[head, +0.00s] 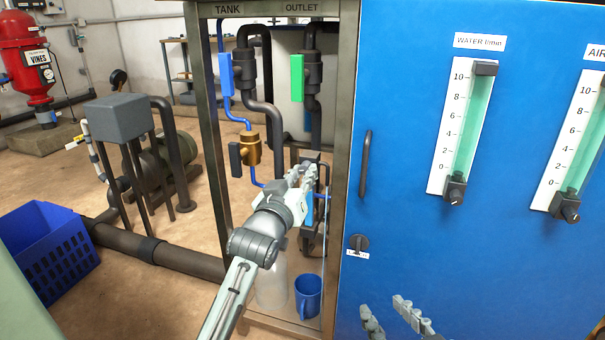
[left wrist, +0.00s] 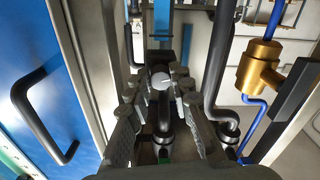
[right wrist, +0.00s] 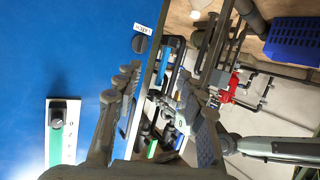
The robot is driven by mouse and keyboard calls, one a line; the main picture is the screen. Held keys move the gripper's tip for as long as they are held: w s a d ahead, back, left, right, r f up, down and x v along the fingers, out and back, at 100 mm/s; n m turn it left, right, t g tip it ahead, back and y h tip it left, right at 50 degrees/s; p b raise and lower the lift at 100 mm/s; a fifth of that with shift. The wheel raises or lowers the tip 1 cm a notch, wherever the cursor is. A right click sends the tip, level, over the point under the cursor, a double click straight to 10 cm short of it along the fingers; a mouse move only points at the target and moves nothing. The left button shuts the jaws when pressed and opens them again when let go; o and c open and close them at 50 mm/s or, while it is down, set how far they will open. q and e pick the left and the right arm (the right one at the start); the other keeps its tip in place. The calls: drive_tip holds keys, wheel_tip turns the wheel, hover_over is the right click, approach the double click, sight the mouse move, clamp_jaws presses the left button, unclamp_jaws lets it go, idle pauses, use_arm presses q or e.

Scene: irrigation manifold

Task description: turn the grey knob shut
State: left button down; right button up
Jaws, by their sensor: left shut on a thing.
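The grey knob (left wrist: 160,81) is a pale round cap with a white line on its face, among the pipes in the open cabinet bay. My left gripper (left wrist: 168,84) is closed on it, with one finger on each side in the left wrist view. In the head view my left gripper (head: 302,178) reaches into the bay below the green tag, and its own fingers hide the knob there. My right gripper (right wrist: 158,85) is open and empty in front of the blue panel; in the head view its fingertips (head: 388,312) show at the bottom edge.
A brass valve (head: 247,150) with a dark handle is left of my left gripper. Dark pipes (head: 312,75) stand behind it. A blue mug (head: 308,296) sits on the bay floor. The blue panel (head: 400,200) carries a bar handle (head: 365,164) and a labelled dark knob (head: 358,243).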

use_arm(q)
drive_tip(key=shift+r+m+p, duration=0.15)
drive_tip(key=shift+m+p, duration=0.75)
drive_tip(key=shift+p, duration=0.2)
drive_tip(key=shift+a+m+p, duration=0.1)
drive_tip(key=shift+m+p, duration=0.9)
drive_tip(key=shift+m, duration=0.1)
use_arm(e)
drive_tip(key=s+d+f+m+g+h, duration=0.2)
drive_tip(key=s+d+f+g+h, duration=0.3)
drive_tip(key=s+d+f+g, duration=0.75)
use_arm(q)
drive_tip(key=m+p, duration=0.5)
drive_tip(key=m, duration=0.3)
drive_tip(key=shift+m, duration=0.4)
drive_tip(key=m+p, duration=0.2)
drive_tip(key=m, duration=0.2)
drive_tip(key=shift+w+a+r, duration=0.1)
drive_tip(key=shift+a, duration=0.05)
drive_tip(key=shift+m+p, duration=0.35)
drive_tip(key=shift+m, duration=1.65)
use_arm(e)
wheel_tip(320, 180, down, 18)
drive_tip(key=s+d, duration=0.1)
drive_tip(key=s, duration=0.1)
drive_tip(key=shift+s+d+t, duration=0.2)
drive_tip(key=shift+d+t, duration=0.1)
drive_tip(key=shift+t, duration=0.15)
drive_tip(key=shift+n, duration=0.3)
